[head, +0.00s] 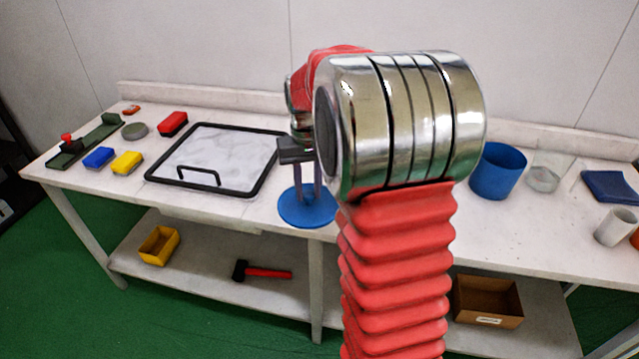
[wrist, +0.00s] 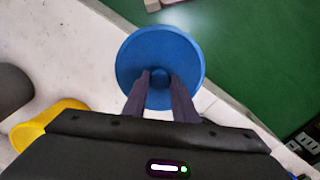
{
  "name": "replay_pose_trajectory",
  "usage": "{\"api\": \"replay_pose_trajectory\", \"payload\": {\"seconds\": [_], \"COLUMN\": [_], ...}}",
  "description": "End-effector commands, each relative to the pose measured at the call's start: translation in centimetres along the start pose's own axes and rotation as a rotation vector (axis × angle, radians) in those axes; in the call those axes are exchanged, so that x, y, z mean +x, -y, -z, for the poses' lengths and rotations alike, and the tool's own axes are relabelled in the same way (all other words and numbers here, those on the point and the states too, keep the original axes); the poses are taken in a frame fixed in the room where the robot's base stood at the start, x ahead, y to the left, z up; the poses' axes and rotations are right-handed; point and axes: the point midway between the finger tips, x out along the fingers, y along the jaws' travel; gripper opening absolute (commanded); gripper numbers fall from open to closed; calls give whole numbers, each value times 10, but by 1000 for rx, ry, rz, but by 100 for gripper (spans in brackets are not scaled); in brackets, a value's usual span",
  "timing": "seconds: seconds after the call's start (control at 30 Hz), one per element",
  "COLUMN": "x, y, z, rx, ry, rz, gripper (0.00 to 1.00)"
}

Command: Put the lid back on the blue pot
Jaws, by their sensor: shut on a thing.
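The blue lid (head: 307,211) is a round disc held below my gripper (head: 304,190), near the front edge of the table. In the wrist view the lid (wrist: 160,55) shows face-on, with my gripper (wrist: 160,88) shut on its central knob. The blue pot (head: 497,171) stands upright on the table to the right of my arm, open at the top. The lid is well apart from the pot. Whether the lid touches the tabletop is hard to tell.
A black-framed tray (head: 262,178) with a handle lies left of the lid. A glass beaker (head: 545,171), a folded blue cloth (head: 610,187) and a white cup (head: 615,227) are right of the pot. Red, blue and yellow blocks lie far left. A yellow object (wrist: 38,122) shows in the wrist view.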

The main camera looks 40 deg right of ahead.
Motion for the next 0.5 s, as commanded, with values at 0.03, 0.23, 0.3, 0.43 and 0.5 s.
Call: {"api": "replay_pose_trajectory", "payload": {"seconds": [0.03,0.23,0.3,0.43,0.5], "x": [2,13,18,31,39], "y": [2,26,41,72,94], "z": [-1,-2,-2,-5,-6], "rx": [-4,-47,-73,-128,-167], "ry": [0,-1,0,2,1], "rz": [0,0,0,0,0], "gripper": [0,0,0,0,0]}}
